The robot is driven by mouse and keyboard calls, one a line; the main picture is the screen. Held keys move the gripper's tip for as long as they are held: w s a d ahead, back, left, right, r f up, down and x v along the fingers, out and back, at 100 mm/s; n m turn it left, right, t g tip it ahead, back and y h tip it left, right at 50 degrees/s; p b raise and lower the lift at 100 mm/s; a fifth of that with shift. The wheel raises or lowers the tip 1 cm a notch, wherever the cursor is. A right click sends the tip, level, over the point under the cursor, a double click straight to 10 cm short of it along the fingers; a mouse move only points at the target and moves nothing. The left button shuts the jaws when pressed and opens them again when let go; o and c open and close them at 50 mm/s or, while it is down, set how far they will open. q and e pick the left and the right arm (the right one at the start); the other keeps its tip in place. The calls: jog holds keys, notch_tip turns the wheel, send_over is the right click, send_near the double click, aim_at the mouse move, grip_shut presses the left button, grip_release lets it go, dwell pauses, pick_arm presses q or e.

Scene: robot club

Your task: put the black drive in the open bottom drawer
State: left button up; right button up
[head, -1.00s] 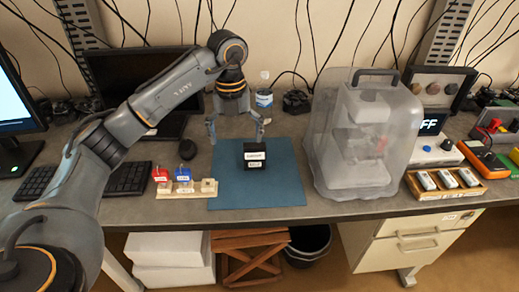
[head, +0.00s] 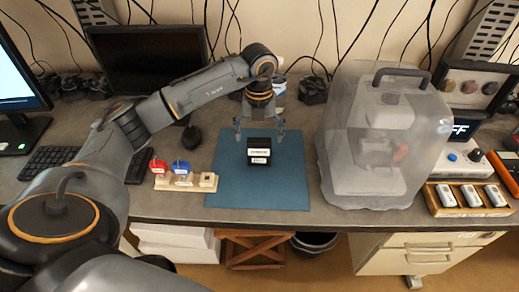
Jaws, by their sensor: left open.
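The black drive (head: 259,152), a small block with white labels, stands on the blue mat (head: 225,190) in the middle of the table. My left gripper (head: 259,134) is open and points down just behind and above the drive, one finger toward each side. It holds nothing; I cannot tell whether a finger touches the drive. A pale drawer cabinet (head: 425,257) is under the table at the lower right. Its lower part is cut by the picture's bottom edge, so how far the bottom drawer is open cannot be told. My right gripper is not in view.
A wooden holder (head: 207,183) with red and blue pieces stands left of the mat. A bulky translucent cover with a black handle (head: 388,140) stands to the right. Beyond it is a wooden tray (head: 433,204) with grey items. A dark bin (head: 314,241) is below the table.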

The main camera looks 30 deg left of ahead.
aim_at(259, 150)
pick_arm(q)
jog(key=shift+f+p, duration=0.45)
jog(key=shift+f, duration=0.15)
jog(key=f, duration=0.1)
jog(key=f+p, duration=0.1)
jog(key=f, duration=0.1)
jog(key=shift+s+d+f, duration=0.15)
jog(key=shift+s+f, duration=0.1)
jog(key=shift+s, duration=0.05)
jog(key=shift+w+f, duration=0.1)
jog(key=shift+f, duration=0.3)
jog(key=shift+r, duration=0.1)
jog(key=c, duration=1.4)
